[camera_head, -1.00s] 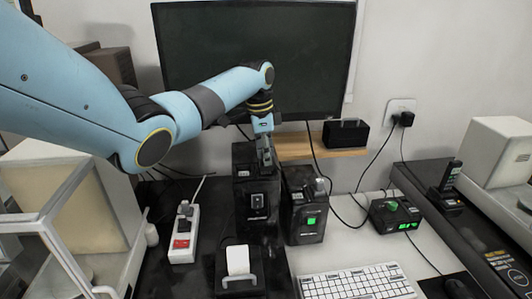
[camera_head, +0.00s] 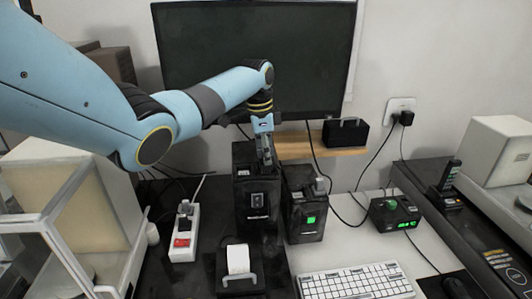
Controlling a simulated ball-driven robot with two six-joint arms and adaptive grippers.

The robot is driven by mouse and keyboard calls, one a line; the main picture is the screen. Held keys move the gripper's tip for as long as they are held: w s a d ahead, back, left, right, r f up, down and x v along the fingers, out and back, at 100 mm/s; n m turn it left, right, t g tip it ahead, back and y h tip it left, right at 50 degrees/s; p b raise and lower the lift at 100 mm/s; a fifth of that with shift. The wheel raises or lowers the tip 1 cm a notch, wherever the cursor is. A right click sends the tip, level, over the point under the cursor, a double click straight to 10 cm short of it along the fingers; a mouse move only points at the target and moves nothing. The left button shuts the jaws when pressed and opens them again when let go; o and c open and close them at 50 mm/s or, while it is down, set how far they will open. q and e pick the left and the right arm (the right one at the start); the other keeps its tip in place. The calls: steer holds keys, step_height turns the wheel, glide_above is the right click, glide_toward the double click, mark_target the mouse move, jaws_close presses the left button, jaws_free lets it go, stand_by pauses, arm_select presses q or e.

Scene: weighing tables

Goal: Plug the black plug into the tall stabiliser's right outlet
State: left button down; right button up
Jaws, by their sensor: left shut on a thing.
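The tall stabiliser (camera_head: 257,208) is the taller black box left of the middle, with a small switch on its front. My left gripper (camera_head: 267,159) points down at the right part of its top. The gripper is shut on the black plug, which is dark and mostly hidden between the fingers. I cannot tell from this view whether the plug is in the right outlet or just above it. The outlet itself is hidden by the fingers. My right gripper is not in view.
A shorter stabiliser (camera_head: 305,216) with a lit green switch stands close on the right. A white power strip (camera_head: 185,240) lies to the left. A label printer (camera_head: 238,268) and a keyboard (camera_head: 356,281) are in front. A monitor (camera_head: 250,50) stands behind the arm.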

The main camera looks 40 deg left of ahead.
arm_select(q)
steer(key=shift+f+b, duration=0.35)
steer(key=shift+f, duration=0.35)
stand_by(0.4)
steer(key=c, duration=1)
jaws_free()
steer(key=shift+o, duration=0.4)
steer(key=o, duration=0.5)
